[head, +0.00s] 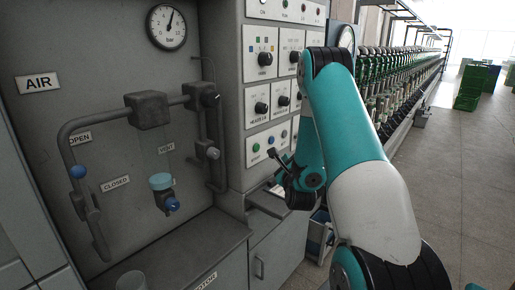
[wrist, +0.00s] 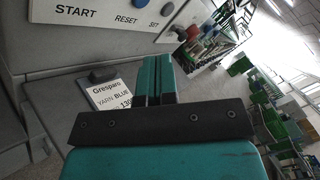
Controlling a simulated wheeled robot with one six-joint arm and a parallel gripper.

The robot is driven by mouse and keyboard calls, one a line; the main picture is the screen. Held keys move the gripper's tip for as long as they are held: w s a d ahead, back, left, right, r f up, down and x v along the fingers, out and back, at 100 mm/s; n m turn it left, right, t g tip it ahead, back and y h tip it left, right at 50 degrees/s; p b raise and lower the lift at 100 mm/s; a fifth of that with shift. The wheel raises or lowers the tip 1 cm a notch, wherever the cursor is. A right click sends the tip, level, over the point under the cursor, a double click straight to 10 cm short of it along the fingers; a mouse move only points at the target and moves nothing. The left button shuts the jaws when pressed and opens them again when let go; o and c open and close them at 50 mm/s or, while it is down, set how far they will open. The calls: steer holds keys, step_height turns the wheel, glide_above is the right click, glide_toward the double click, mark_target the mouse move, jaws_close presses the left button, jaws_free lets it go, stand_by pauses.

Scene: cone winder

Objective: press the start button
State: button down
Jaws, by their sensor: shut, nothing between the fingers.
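The start button looks to be the green button (head: 256,148) at the left of the lowest control plate in the head view. In the wrist view the START label (wrist: 76,12) shows at the top left, but its button is outside the frame. My gripper (head: 272,154) is in front of and slightly below that plate, with its fingers closed and empty. It also shows in the wrist view (wrist: 154,62), below and to the right of the label. I cannot tell the exact gap to the panel.
A blue button (head: 271,139) and a grey one (head: 284,134) sit right of the green one. Black selector knobs (head: 262,107) are above. A yarn card (wrist: 110,95) lies below the panel. Air pipes (head: 150,110) stand out at left. Floor (head: 475,170) at right is open.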

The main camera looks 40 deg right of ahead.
mark_target(257, 148)
steer(key=w+p, duration=0.8)
steer(key=p, duration=0.4)
steer(key=shift+w+a, duration=0.3)
steer(key=shift+a, duration=0.1)
steer(key=shift+w+p, duration=0.15)
steer(key=shift+p, duration=0.15)
stand_by(1.3)
steer(key=shift+w, duration=0.25)
